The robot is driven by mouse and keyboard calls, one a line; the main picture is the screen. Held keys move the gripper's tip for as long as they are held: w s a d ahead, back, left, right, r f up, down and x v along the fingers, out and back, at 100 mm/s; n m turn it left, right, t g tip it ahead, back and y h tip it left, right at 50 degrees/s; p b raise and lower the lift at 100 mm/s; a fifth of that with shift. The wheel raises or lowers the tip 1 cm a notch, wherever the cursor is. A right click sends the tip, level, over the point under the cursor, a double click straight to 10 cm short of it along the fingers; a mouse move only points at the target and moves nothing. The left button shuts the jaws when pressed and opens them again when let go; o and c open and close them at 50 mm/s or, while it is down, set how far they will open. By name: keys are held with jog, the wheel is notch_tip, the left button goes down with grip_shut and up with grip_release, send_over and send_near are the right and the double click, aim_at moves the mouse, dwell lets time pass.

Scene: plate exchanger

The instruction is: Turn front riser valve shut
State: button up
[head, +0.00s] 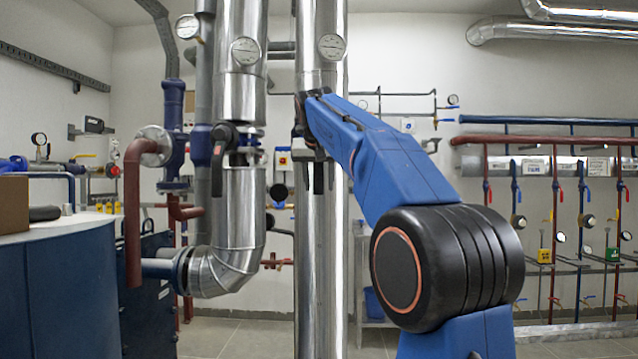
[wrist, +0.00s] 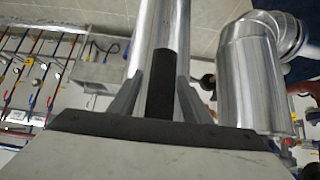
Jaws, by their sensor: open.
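A black lever handle (head: 218,165) hangs straight down at the valve on the left silver riser (head: 240,200). A second silver riser (head: 318,270) stands to its right. My gripper (head: 318,165) is in front of this second riser, and a dark upright bar, seemingly a lever, hangs there. In the wrist view the two grey fingers of my gripper (wrist: 160,90) are apart, one on each side of a black bar (wrist: 163,70), with the silver pipe behind. I cannot tell whether the fingers touch the bar. The valve body behind my gripper is mostly hidden.
Round gauges (head: 245,50) sit high on the risers. A dark red pipe (head: 132,200) and a blue cabinet (head: 60,290) stand at the left. A manifold (head: 530,165) with several small valves lines the right wall. Some tiled floor (head: 240,340) is clear.

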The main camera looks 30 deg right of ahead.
grip_shut()
jog(key=shift+d, duration=0.1)
jog(key=s+d+r+n+g+h, duration=0.35)
jog(key=s+d+r+h, duration=0.2)
jog(key=d, duration=0.35)
jog(key=s+d+r+n+h, duration=0.3)
jog(key=r+n+h, duration=0.2)
jog(key=r+h, duration=0.2)
jog(key=shift+r+n, duration=0.35)
jog(key=shift+r, duration=1.05)
jog(key=shift+d+g, duration=0.1)
jog(key=shift+g, duration=0.15)
grip_release()
